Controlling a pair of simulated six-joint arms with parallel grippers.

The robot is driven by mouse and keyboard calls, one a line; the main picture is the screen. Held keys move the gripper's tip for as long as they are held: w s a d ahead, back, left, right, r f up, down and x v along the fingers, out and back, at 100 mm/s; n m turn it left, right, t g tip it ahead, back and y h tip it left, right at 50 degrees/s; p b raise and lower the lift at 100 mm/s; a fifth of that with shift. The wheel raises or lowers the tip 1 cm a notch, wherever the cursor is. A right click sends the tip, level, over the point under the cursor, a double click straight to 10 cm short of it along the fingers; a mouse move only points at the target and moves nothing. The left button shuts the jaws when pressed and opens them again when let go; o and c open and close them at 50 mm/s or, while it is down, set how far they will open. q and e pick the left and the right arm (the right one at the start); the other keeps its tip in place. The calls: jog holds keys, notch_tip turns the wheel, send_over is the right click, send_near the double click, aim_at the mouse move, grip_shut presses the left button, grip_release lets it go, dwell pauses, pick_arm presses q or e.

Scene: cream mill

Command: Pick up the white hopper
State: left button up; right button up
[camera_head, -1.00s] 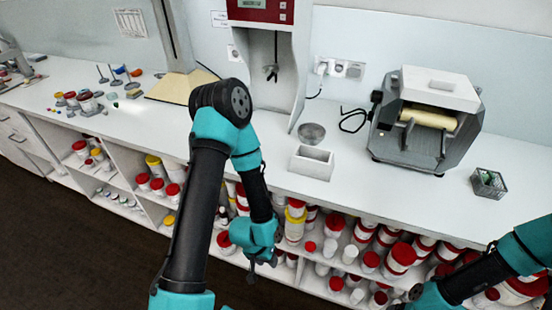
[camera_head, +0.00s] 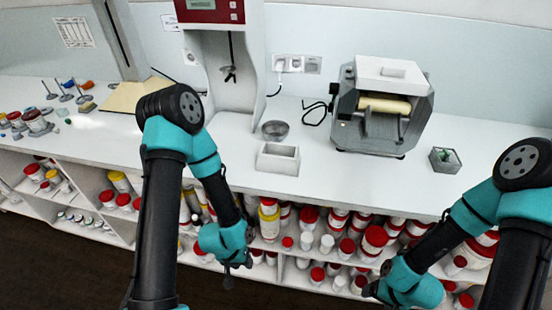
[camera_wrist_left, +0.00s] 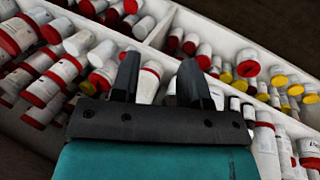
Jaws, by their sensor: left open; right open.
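A white, open-topped rectangular box (camera_head: 278,158) sits on the counter near its front edge. A white block-like part (camera_head: 388,72) with a slot on top sits on the grey roller mill (camera_head: 381,122). I cannot tell for certain which of these two is the hopper. My left gripper (camera_head: 238,274) hangs in front of the shelves, below and left of the white box. In the left wrist view my left gripper (camera_wrist_left: 159,74) is open and empty, with shelf jars behind it. My right gripper (camera_head: 375,281) is low in front of the shelves, below the mill, apart from both white parts.
A metal bowl (camera_head: 275,130) stands just behind the white box. A red-and-white stand mixer (camera_head: 222,60) is behind it. A small dark container (camera_head: 445,160) lies right of the mill. Shelves of jars (camera_head: 268,222) lie under the counter (camera_head: 340,185).

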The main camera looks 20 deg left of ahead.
dwell(0.5)
pick_arm(q)
jog(key=o, duration=1.1)
